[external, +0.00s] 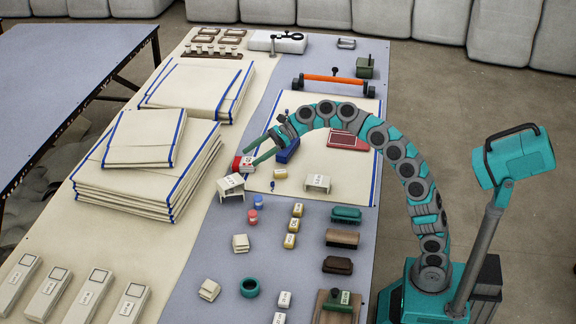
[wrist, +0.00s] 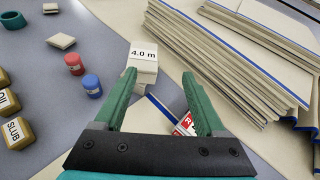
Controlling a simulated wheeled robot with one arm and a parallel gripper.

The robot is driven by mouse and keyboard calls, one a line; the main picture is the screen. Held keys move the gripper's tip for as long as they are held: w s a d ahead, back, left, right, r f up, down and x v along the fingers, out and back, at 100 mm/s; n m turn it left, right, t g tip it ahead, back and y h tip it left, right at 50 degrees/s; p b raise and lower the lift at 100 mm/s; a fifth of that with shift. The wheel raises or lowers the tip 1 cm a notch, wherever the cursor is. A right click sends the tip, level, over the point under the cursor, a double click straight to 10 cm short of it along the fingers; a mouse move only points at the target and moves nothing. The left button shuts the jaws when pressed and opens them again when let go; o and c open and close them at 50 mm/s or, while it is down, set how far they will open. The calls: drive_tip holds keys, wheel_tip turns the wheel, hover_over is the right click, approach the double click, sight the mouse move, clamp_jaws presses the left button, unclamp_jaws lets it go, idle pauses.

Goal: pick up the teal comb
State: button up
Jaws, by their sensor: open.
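A low teal piece (external: 346,214) on the right side of the table, above a brown piece in the external view, looks like the comb; its teeth are too small to make out. It is not in the wrist view. My gripper (external: 249,157) is open and empty, well up and left of the teal piece, over the cream cloth area near the table's middle. In the wrist view my gripper (wrist: 160,76) has its green fingers spread, with a white block labelled 4.0 m beyond the left fingertip. A red-and-white item is partly hidden by the right finger.
The white 4.0 m block (external: 231,186) stands below my fingertips. Folded cloth stacks (external: 150,165) fill the left. Red (external: 252,217) and blue (external: 258,201) spools, yellow blocks (external: 292,225), brown pieces (external: 342,238) and a teal ring (external: 249,287) stand nearer the camera.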

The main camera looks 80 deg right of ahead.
drive_tip(key=s+a+r+n+g+h+b, duration=0.1)
drive_tip(key=s+a+n, duration=0.6)
drive_tip(key=a, duration=0.4)
drive_tip(key=s+a+n+h+b, duration=0.1)
drive_tip(key=s+a+n, duration=0.3)
drive_tip(key=s+a, duration=0.55)
drive_tip(key=s+a+r+n+t+y+b, duration=0.1)
drive_tip(key=s+a+r+n, duration=0.1)
drive_tip(key=s+n, duration=0.5)
drive_tip(key=s+a+r+n+t+b, duration=0.1)
drive_tip(key=s+a+r+n+t, duration=0.2)
drive_tip(key=s, duration=0.6)
drive_tip(key=s+a+r+n+y+b, duration=0.1)
drive_tip(key=s+r+n, duration=0.1)
drive_tip(key=s+n, duration=0.55)
drive_tip(key=m+h, duration=0.2)
drive_tip(key=h, duration=0.7)
approach(349, 209)
drive_tip(key=shift+t, duration=0.3)
drive_tip(key=x, duration=0.5)
drive_tip(key=shift+w+f+b, duration=0.25)
drive_tip(key=shift+f+b, duration=0.1)
drive_tip(key=shift+b, duration=0.05)
drive_tip(key=shift+w+d+f, duration=0.1)
drive_tip(key=shift+x, duration=2.35)
